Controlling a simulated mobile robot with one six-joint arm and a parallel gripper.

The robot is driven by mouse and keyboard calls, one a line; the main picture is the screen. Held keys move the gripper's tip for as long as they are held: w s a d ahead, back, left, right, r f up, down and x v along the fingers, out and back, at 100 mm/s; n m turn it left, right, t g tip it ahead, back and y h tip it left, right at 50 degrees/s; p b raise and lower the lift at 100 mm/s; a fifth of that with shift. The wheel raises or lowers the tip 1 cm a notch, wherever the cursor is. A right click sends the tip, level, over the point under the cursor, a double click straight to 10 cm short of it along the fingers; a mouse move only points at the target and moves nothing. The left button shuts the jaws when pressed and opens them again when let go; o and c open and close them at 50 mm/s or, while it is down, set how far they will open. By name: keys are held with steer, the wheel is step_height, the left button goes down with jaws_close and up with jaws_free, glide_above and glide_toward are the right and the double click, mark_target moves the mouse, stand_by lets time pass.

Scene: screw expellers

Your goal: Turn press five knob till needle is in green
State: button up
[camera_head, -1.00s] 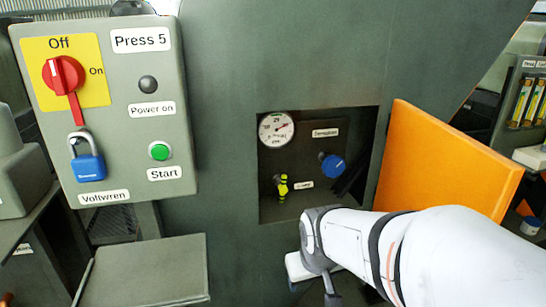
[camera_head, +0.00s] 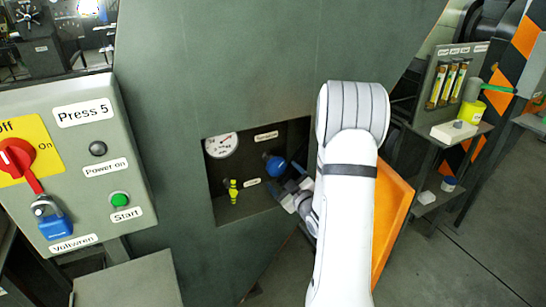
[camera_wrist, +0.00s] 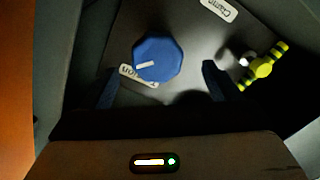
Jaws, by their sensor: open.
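The blue knob (camera_head: 275,166) sits on the back panel of a dark recess in the Press 5 housing. In the wrist view the knob (camera_wrist: 157,58) is an eight-sided blue cap with a white mark. My gripper (camera_head: 293,190) reaches into the recess from the right. In the wrist view its fingers (camera_wrist: 160,86) are open, with the knob between and just beyond the tips; I cannot tell whether they touch it. The round white gauge (camera_head: 221,146) is at the recess's upper left. Its needle points to the upper right; a green zone is too small to make out.
A yellow-green valve (camera_head: 233,190) stands left of the knob; it also shows in the wrist view (camera_wrist: 262,67). The recess walls are close around my gripper. An orange door (camera_head: 393,222) hangs open on the right. The Press 5 switch box (camera_head: 75,165) is at left.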

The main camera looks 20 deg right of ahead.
mark_target(278, 169)
steer(key=shift+d+r, duration=0.15)
steer(key=shift+r, duration=0.05)
steer(key=shift+w, duration=0.3)
steer(key=w+p, duration=0.2)
steer(key=w, duration=0.5)
steer(key=shift+a, duration=0.2)
steer(key=shift+c, duration=0.3)
steer(key=shift+f, duration=0.1)
steer(key=c, duration=0.9)
